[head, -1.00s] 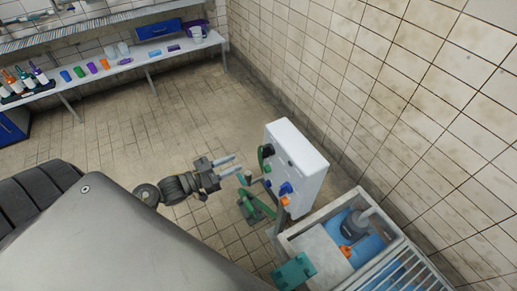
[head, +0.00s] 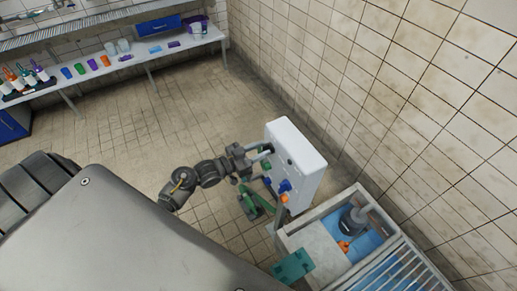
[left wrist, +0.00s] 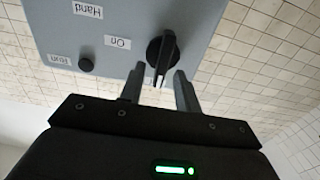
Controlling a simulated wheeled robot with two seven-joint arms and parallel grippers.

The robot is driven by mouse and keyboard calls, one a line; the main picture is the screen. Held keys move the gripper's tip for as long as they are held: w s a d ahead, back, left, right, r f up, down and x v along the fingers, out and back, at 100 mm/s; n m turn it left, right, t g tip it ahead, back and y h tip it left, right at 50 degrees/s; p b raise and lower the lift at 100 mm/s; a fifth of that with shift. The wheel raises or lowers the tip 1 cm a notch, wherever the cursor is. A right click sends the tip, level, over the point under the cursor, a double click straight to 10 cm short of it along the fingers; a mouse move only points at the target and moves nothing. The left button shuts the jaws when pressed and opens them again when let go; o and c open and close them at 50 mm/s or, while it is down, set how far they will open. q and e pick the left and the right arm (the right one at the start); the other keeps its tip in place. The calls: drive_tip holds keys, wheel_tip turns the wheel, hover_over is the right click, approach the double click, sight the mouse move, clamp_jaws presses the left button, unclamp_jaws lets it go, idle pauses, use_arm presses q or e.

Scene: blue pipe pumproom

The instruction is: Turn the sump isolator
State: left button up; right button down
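A white control panel box (head: 303,160) stands on a post, with several controls on its face. A black rotary knob with a white pointer line (left wrist: 163,52) is on this face in the left wrist view. No label there names the sump isolator. My left gripper (head: 268,152) is at the panel's upper controls. In the left wrist view its fingers (left wrist: 160,90) are open, one on each side of the knob's handle, with gaps showing. Whether either finger touches the knob is unclear. My right gripper is not in view.
Below the black knob are a green control (head: 266,166), a blue knob (head: 285,186) and an orange one (head: 284,198).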

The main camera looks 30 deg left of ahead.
use_arm(q)
drive_tip(key=shift+a, duration=0.1)
clamp_jaws()
drive_tip(key=shift+m, duration=0.3)
drive_tip(key=m, duration=0.1)
drive_tip(key=m+b, duration=0.1)
drive_tip(key=m, duration=0.1)
drive_tip(key=shift+s+d+f+m+b, duration=0.15)
drive_tip(key=shift+d+m+b, duration=0.15)
drive_tip(key=shift+b, duration=0.1)
drive_tip(key=shift+s+d+f+m+b, duration=0.15)
drive_tip(key=shift+m+b, duration=0.9)
drive_tip(key=shift+m, duration=1.25)
drive_tip(key=shift+d+f+m+b, duration=0.1)
drive_tip(key=shift+f+m+b, duration=0.2)
drive_tip(key=shift+m+b, duration=1.4)
drive_tip(key=shift+s+d+f+m+b, duration=0.15)
drive_tip(key=shift+m+b, duration=0.25)
drive_tip(key=shift+m, duration=2.5)
